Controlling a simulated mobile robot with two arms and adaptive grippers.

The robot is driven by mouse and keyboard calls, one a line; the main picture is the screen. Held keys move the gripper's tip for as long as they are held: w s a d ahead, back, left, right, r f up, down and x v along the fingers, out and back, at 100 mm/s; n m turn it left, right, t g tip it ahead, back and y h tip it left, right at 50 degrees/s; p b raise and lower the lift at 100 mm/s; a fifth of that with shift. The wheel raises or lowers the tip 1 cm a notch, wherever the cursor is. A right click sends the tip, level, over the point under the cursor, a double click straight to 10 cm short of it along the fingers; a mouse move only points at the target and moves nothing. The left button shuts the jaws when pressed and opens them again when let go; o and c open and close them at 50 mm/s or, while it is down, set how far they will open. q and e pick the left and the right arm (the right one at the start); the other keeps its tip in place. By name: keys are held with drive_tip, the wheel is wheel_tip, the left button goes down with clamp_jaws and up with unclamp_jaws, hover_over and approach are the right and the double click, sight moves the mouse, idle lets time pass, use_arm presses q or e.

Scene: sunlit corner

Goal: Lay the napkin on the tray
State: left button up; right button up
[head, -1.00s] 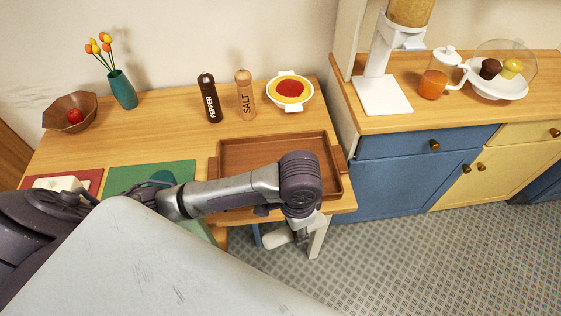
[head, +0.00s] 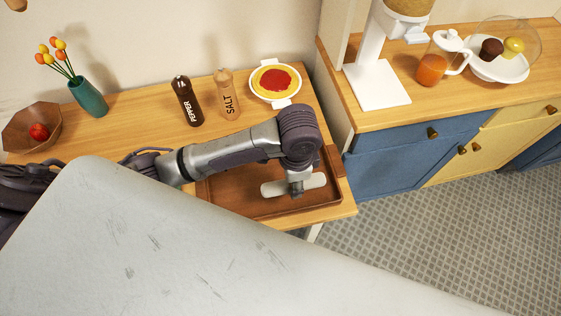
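The brown tray (head: 236,196) lies on the wooden table, partly hidden by my arm and body. My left arm reaches in from the left across it. My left gripper (head: 297,187) points down over the right part of the tray and is shut on a pale, roll-shaped napkin (head: 272,188). The napkin lies crosswise in the fingers, its ends sticking out on both sides. I cannot tell whether it touches the tray floor. My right gripper is not in view.
A pepper mill (head: 187,102), a salt mill (head: 227,96) and a white dish with red and yellow food (head: 275,82) stand behind the tray. A teal vase (head: 88,97) and a bowl with a red fruit (head: 22,140) are at left. A counter (head: 350,108) stands at right.

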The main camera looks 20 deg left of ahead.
use_arm(q)
drive_tip(key=w+f, duration=0.1)
drive_tip(key=w+a+f, duration=0.1)
drive_tip(key=w, duration=0.1)
drive_tip(key=w+a+f, duration=0.1)
drive_tip(key=w, duration=0.1)
drive_tip(key=shift+a+f, duration=0.1)
drive_tip(key=shift+f, duration=0.1)
drive_tip(key=w+f, duration=0.1)
drive_tip(key=w+a+f, duration=0.1)
drive_tip(key=w, duration=0.1)
drive_tip(key=shift+a, duration=0.15)
drive_tip(key=shift+w+f+p, duration=0.1)
drive_tip(key=shift+f+p, duration=0.2)
wheel_tip(320, 180, down, 2)
drive_tip(key=shift+f, duration=1.05)
drive_tip(key=o, duration=0.9)
drive_tip(key=shift+c, duration=0.2)
drive_tip(key=shift+o, duration=1.4)
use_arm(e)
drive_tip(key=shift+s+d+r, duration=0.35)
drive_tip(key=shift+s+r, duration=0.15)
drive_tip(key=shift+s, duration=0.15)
use_arm(q)
drive_tip(key=shift+r, duration=0.1)
